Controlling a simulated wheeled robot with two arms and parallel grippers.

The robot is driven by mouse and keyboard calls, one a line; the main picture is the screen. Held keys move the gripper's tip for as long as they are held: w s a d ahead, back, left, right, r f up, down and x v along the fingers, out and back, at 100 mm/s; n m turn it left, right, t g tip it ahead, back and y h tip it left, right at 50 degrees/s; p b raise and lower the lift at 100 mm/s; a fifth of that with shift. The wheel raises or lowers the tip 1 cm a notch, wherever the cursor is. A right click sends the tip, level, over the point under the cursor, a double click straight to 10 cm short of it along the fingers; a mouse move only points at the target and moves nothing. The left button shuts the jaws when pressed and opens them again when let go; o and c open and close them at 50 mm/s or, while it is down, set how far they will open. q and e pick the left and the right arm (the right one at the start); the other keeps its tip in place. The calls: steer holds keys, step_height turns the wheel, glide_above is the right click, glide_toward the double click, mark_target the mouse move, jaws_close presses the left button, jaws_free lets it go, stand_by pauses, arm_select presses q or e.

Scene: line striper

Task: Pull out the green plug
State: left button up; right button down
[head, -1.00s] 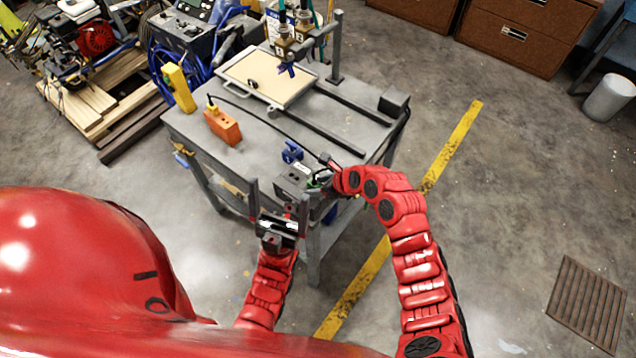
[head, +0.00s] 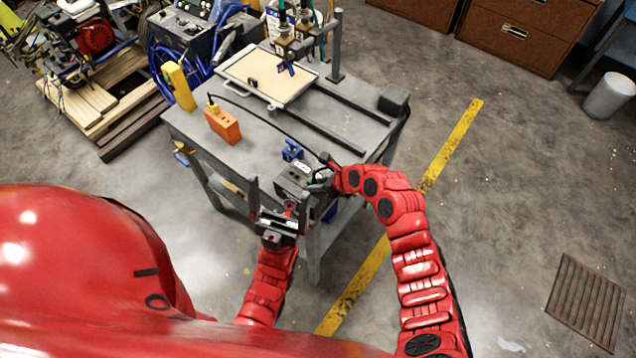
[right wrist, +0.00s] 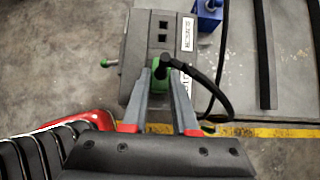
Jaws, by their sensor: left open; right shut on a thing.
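The green plug (right wrist: 160,72) with a black cable sits at the grey box (right wrist: 150,30), which has dark square sockets and a white label. My right gripper (right wrist: 162,80) has one finger on each side of the plug and is shut on it. I cannot tell whether the plug is fully seated. In the head view the grey box (head: 293,178) stands at the table's near corner, and my right gripper (head: 318,183) reaches it from the right, hiding most of the plug. My left gripper (head: 277,205) is open and empty in front of the box.
A small green-tipped lever (right wrist: 105,62) sticks out from the box's left side. A blue part (head: 292,151) stands behind the box. An orange block (head: 223,125), a yellow block (head: 179,86) and a framed board (head: 262,80) are on the grey table (head: 255,150).

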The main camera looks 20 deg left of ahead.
steer(key=shift+w+r+p, duration=0.1)
steer(key=shift+r+p, duration=0.2)
steer(key=shift+p, duration=0.1)
steer(key=shift+r+p, duration=0.2)
steer(key=shift+p, duration=0.15)
steer(key=shift+r+p, duration=0.15)
steer(key=shift+p, duration=0.25)
steer(key=shift+r+p, duration=1.75)
steer(key=shift+p, duration=0.95)
steer(key=shift+f, duration=0.1)
